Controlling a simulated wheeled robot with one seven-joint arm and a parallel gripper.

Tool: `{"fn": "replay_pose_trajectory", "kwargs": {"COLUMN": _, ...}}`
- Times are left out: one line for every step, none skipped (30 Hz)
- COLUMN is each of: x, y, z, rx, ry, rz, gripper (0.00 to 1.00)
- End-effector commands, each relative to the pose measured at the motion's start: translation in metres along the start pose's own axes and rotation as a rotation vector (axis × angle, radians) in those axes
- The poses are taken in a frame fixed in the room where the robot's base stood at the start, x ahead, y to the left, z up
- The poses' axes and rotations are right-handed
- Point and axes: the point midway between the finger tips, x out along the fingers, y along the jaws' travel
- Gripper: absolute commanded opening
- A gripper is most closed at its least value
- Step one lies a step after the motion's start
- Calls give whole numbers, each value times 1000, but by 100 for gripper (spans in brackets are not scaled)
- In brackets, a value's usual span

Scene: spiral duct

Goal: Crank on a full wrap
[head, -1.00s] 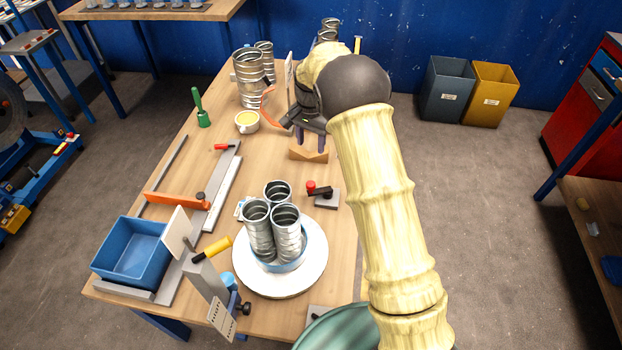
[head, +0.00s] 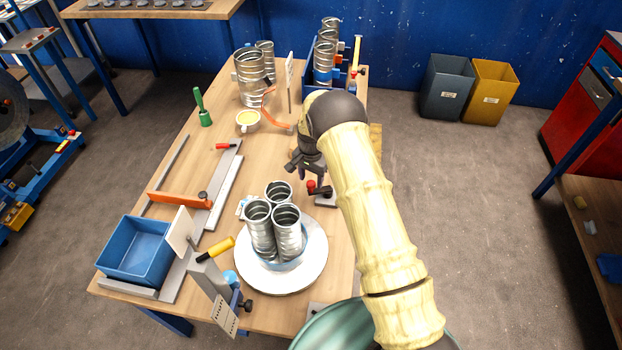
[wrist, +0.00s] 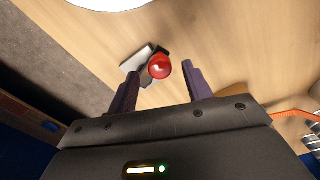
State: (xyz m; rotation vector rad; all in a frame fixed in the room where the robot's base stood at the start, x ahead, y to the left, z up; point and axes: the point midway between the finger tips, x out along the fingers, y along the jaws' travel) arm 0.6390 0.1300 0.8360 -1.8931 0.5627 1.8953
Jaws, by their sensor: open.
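A small crank with a red knob (head: 311,185) and a black arm (head: 322,191) sits on a grey base (head: 326,201) near the right edge of the table. My gripper (head: 305,172) is open and empty, above and just behind the crank in the head view. In the wrist view the red knob (wrist: 159,66) shows beyond and between the two purple fingers (wrist: 158,88), apart from them. A white round turntable (head: 312,268) carries a blue ring with three spiral metal ducts (head: 261,228) standing in it, in front of the crank.
An orange strip (head: 277,122), a cup of yellow stuff (head: 247,120) and more metal ducts (head: 249,77) stand farther back. A blue bin (head: 135,253) and a yellow-handled tool (head: 215,249) are at the front left. The middle of the table is fairly clear.

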Motion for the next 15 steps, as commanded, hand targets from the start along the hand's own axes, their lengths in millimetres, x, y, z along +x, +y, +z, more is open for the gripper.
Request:
{"fn": "replay_pose_trajectory", "kwargs": {"x": 6, "y": 0, "z": 0, "rx": 0, "ry": -1, "rz": 0, "gripper": 50}}
{"fn": "replay_pose_trajectory", "kwargs": {"x": 8, "y": 0, "z": 0, "rx": 0, "ry": 0, "rz": 0, "gripper": 50}}
{"fn": "replay_pose_trajectory", "kwargs": {"x": 12, "y": 0, "z": 0, "rx": 0, "ry": -1, "rz": 0, "gripper": 50}}
{"fn": "replay_pose_trajectory", "kwargs": {"x": 14, "y": 0, "z": 0, "rx": 0, "ry": -1, "rz": 0, "gripper": 50}}
{"fn": "replay_pose_trajectory", "kwargs": {"x": 16, "y": 0, "z": 0, "rx": 0, "ry": -1, "rz": 0, "gripper": 50}}
{"fn": "replay_pose_trajectory", "kwargs": {"x": 17, "y": 0, "z": 0, "rx": 0, "ry": 0, "rz": 0, "gripper": 50}}
{"fn": "replay_pose_trajectory", "kwargs": {"x": 17, "y": 0, "z": 0, "rx": 0, "ry": 0, "rz": -1, "gripper": 50}}
{"fn": "replay_pose_trajectory", "kwargs": {"x": 17, "y": 0, "z": 0, "rx": 0, "ry": 0, "rz": -1, "gripper": 50}}
{"fn": "replay_pose_trajectory", "kwargs": {"x": 18, "y": 0, "z": 0, "rx": 0, "ry": 0, "rz": -1, "gripper": 50}}
{"fn": "replay_pose_trajectory", "kwargs": {"x": 17, "y": 0, "z": 0, "rx": 0, "ry": 0, "rz": -1, "gripper": 50}}
{"fn": "replay_pose_trajectory", "kwargs": {"x": 17, "y": 0, "z": 0, "rx": 0, "ry": 0, "rz": -1, "gripper": 50}}
{"fn": "replay_pose_trajectory", "kwargs": {"x": 17, "y": 0, "z": 0, "rx": 0, "ry": 0, "rz": -1, "gripper": 50}}
{"fn": "replay_pose_trajectory", "kwargs": {"x": 17, "y": 0, "z": 0, "rx": 0, "ry": 0, "rz": -1, "gripper": 50}}
{"fn": "replay_pose_trajectory", "kwargs": {"x": 17, "y": 0, "z": 0, "rx": 0, "ry": 0, "rz": -1, "gripper": 48}}
{"fn": "replay_pose_trajectory", "kwargs": {"x": 17, "y": 0, "z": 0, "rx": 0, "ry": 0, "rz": -1, "gripper": 40}}
